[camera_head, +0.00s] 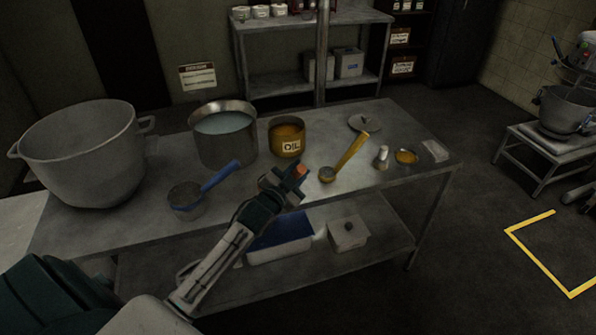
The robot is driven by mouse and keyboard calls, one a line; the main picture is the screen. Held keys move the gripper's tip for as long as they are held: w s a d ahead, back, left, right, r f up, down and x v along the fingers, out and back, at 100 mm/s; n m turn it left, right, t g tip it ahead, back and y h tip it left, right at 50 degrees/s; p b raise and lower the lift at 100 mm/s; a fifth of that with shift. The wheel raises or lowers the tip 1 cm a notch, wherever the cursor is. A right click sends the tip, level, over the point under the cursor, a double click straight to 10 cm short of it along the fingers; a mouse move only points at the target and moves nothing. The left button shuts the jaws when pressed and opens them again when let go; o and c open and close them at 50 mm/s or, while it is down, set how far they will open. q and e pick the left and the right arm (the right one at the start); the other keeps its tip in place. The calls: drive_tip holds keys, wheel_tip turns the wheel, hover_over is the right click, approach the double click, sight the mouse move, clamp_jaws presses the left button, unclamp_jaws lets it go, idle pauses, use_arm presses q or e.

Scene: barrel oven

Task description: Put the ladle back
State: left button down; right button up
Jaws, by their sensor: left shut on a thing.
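A ladle with a blue handle (221,176) rests at the left front of the steel table, its grey cup (186,199) down. A second ladle with a yellow handle (351,152) rests right of centre, its handle slanting up to the right. My left gripper (291,177) is over the front edge area of the table, between the two ladles and apart from the blue one. It is shut on a small orange-red thing (299,170) that shows at its fingertips; what this belongs to I cannot tell. My right gripper is not in view.
On the table (262,203) stand a large grey pot (85,150), a pot of pale liquid (224,150), an oil pot (287,141), a lid (365,122), a shaker (382,157) and a small yellow dish (405,157). A blue-topped bin (280,238) is on the lower shelf.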

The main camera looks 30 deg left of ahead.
use_arm(q)
drive_tip(key=c, duration=1.2)
unclamp_jaws()
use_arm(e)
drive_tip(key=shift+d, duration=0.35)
use_arm(q)
drive_tip(key=shift+s, duration=0.15)
drive_tip(key=s+b, duration=0.3)
drive_tip(key=s, duration=0.8)
drive_tip(key=shift+s+b, duration=0.35)
drive_tip(key=shift+s, duration=0.05)
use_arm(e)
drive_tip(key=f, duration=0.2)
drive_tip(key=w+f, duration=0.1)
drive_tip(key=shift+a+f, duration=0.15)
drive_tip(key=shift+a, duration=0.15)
